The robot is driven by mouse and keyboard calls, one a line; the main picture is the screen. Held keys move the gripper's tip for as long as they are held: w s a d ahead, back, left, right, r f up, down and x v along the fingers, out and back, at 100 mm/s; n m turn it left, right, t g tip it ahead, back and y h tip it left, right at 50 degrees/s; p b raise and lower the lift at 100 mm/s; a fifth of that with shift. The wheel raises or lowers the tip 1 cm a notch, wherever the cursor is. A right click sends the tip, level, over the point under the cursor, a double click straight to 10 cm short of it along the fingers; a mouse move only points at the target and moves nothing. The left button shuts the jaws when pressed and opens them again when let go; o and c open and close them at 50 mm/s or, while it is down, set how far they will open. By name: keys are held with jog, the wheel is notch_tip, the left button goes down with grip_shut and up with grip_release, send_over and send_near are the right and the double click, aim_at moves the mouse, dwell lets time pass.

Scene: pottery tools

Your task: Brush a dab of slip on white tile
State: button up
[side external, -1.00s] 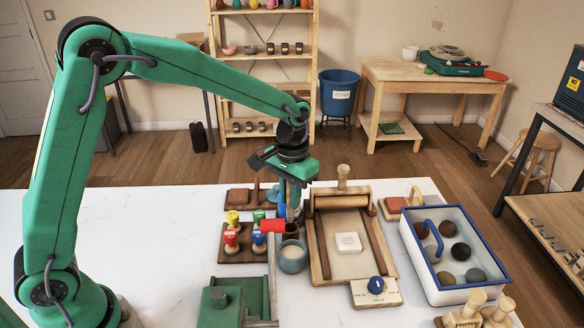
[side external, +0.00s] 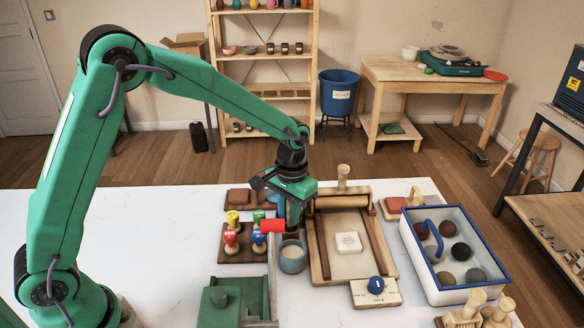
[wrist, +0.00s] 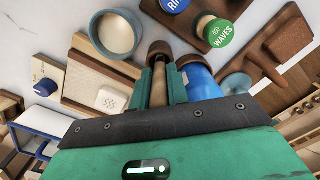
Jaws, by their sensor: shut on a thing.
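My gripper (side external: 292,222) points down just behind the blue-grey slip cup (side external: 292,257). In the wrist view, its green fingers (wrist: 160,84) are shut on a wooden handle (wrist: 160,90), apparently the brush. A brown round piece (wrist: 158,49) is at the handle's far end; I cannot tell whether the brush stands in a holder there, and its bristles are hidden. The slip cup (wrist: 117,35) is open and shows pale slip inside. The white tile (side external: 348,242) lies flat on a wooden board, right of the gripper; it also shows in the wrist view (wrist: 110,100).
Stamps with coloured tops (side external: 232,232) stand left of the gripper. A red block (side external: 272,225) is close by. A wooden roller (side external: 341,202) crosses the board's back. A white tray (side external: 455,252) with several balls is right.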

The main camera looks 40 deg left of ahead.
dwell(0.3)
jog(key=o, duration=0.9)
jog(key=shift+c, duration=0.2)
jog(key=shift+r, duration=0.1)
jog(key=shift+w+r, duration=0.1)
jog(key=shift+r, duration=3.65)
